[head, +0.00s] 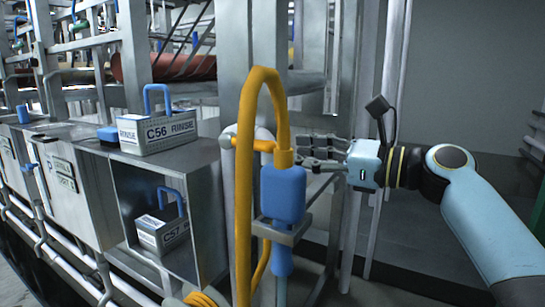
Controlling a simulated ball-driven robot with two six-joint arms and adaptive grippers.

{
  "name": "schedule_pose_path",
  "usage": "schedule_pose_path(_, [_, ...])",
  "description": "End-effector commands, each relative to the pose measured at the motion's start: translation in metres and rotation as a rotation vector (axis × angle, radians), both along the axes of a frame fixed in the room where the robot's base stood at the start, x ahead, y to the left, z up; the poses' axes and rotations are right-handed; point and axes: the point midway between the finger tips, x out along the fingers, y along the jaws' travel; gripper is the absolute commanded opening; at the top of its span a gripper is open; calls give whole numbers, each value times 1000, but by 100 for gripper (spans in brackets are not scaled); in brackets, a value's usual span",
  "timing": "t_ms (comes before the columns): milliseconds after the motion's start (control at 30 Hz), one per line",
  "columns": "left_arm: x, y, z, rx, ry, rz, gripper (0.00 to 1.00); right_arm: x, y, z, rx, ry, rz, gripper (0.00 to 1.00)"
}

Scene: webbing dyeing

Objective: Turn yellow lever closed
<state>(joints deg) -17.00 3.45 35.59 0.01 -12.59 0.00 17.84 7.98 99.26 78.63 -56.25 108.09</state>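A short yellow lever (258,145) lies roughly level behind the yellow hose loop, near the middle of the head view, with pale rounded parts beside its left end. The hose and the blue hose nozzle (283,195) partly hide it. My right gripper (303,152) reaches in from the right at about the lever's height. Its dark fingers point left and look spread apart, with nothing visible between them. The fingertips are near the hose's yellow collar, just right of it; I cannot tell whether they touch. My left gripper is out of view.
The yellow hose (246,180) hangs in a tall loop in front of a grey post. A C56 RINSE box (158,133) stands on a metal cabinet (200,165), and a C57 box (162,232) sits inside it. Metal racks fill the back left. Open floor shows at right.

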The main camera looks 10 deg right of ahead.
Motion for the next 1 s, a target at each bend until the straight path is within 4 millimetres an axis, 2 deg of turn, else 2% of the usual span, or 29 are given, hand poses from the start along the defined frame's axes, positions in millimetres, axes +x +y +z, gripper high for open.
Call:
schedule_pose_path(133, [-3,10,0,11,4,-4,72,3,17,5,50,27,25,30])
schedule_pose_path(300, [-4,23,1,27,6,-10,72,22,44,6,49,26,23,30])
schedule_pose_path(600, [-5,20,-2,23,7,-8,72,52,84,4,43,26,20,30])
schedule_pose_path(800, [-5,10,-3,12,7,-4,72,58,92,4,40,26,21,30])
schedule_pose_path(1000, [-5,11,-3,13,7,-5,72,59,92,4,39,26,20,30])
